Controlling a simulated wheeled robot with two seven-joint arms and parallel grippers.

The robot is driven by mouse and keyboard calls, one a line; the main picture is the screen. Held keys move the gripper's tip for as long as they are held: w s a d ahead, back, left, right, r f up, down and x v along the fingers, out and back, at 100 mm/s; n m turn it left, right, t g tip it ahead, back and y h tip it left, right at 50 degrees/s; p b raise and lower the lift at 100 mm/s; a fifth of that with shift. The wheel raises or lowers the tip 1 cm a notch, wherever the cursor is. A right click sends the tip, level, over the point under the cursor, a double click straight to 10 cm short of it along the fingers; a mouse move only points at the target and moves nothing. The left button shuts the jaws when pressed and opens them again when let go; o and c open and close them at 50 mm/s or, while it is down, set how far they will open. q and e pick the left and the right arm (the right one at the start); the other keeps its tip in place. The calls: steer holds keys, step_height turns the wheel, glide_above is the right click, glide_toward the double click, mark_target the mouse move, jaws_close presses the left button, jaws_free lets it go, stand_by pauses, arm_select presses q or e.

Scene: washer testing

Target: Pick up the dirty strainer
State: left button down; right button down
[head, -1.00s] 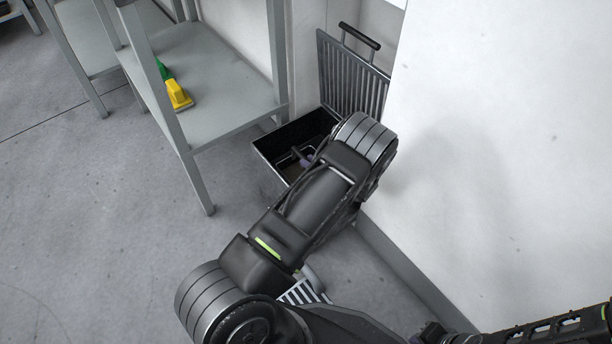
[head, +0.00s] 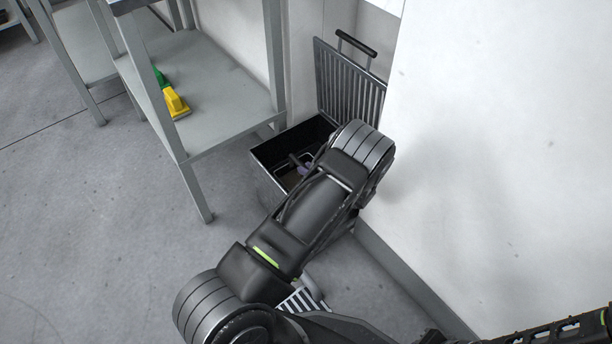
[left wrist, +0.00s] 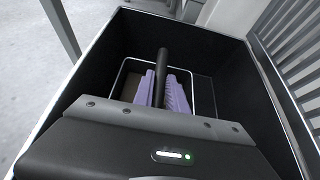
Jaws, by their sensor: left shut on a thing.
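The dirty strainer shows in the left wrist view as a thin pale wire rim around a brownish patch (left wrist: 130,88), low inside an open dark box. Its black handle (left wrist: 162,60) stands up between the purple fingers of my left gripper (left wrist: 160,90), which is shut on it. In the head view, the handle (head: 295,160) and a bit of the purple fingers (head: 305,169) show inside the box, and my own arm hides the rest. I cannot tell whether the strainer touches the box floor. My right gripper is not in view.
The dark box (head: 262,158) has its slatted lid (head: 350,82) raised at the back. A grey shelf table (head: 215,110) with a yellow-and-green object (head: 174,98) stands left. A white wall (head: 500,140) rises close on the right. A slatted grille (head: 300,300) shows below my arm.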

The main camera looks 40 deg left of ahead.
arm_select(q)
step_height(320, 180, up, 9)
steer(key=p, duration=0.3)
steer(key=shift+p, duration=0.3)
steer(key=shift+r, duration=0.5)
